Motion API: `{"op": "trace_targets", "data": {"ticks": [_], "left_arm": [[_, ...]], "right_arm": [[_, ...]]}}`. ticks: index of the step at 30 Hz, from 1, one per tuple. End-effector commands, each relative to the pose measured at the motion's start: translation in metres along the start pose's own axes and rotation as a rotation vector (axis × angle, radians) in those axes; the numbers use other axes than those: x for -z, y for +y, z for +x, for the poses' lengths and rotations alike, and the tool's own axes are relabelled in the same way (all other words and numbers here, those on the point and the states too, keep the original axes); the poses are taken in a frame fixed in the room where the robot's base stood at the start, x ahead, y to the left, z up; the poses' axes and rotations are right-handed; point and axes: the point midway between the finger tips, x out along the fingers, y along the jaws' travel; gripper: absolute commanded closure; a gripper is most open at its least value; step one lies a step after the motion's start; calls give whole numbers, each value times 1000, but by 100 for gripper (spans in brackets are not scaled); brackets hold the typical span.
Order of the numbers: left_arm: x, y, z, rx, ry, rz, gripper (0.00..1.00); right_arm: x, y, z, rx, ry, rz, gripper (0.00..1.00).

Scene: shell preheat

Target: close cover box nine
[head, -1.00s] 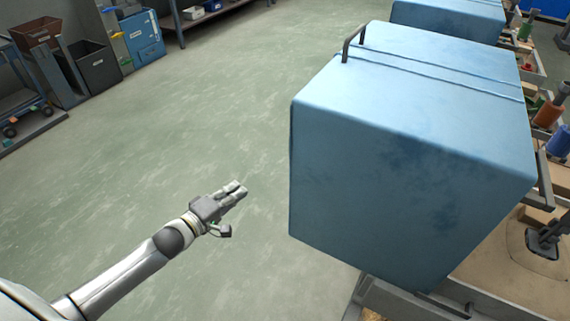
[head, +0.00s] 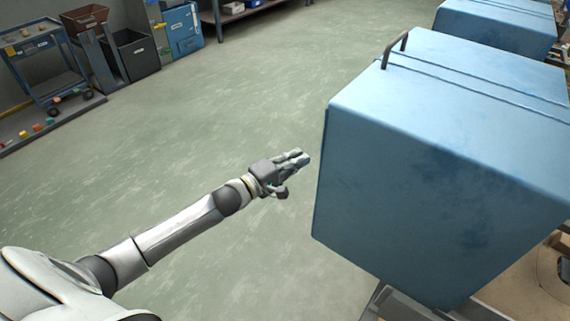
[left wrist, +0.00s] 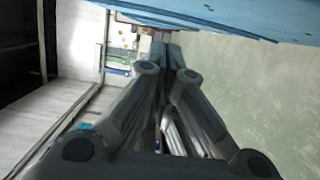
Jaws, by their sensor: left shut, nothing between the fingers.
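A large blue box-shaped cover (head: 430,180) with a dark bar handle (head: 394,50) on its top left edge fills the right of the head view. I cannot read any number on it. My left gripper (head: 300,160) is shut and empty, just left of the cover's near left side, with a small gap in the picture. In the left wrist view the fingers of my left gripper (left wrist: 166,48) meet, and a blue surface (left wrist: 240,15) crosses the top. My right gripper is not in view.
Another blue cover (head: 495,28) stands behind at the top right. Open green floor (head: 220,130) lies left of the cover. A blue cart (head: 45,65), dark bins (head: 132,55) and a shelf (head: 255,12) stand far back.

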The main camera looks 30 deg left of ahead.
Motion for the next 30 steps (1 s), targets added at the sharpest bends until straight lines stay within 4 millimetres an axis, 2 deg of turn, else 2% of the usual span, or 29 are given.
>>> {"op": "trace_targets", "data": {"ticks": [3,6,12,30], "left_arm": [[0,2,20,-2,0,1,100],[-19,2,22,0,-3,-6,100],[-36,0,26,1,-1,-2,100],[-39,0,26,2,-1,0,100]], "right_arm": [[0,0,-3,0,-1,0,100],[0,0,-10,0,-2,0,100],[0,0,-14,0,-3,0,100],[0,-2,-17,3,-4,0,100]]}}
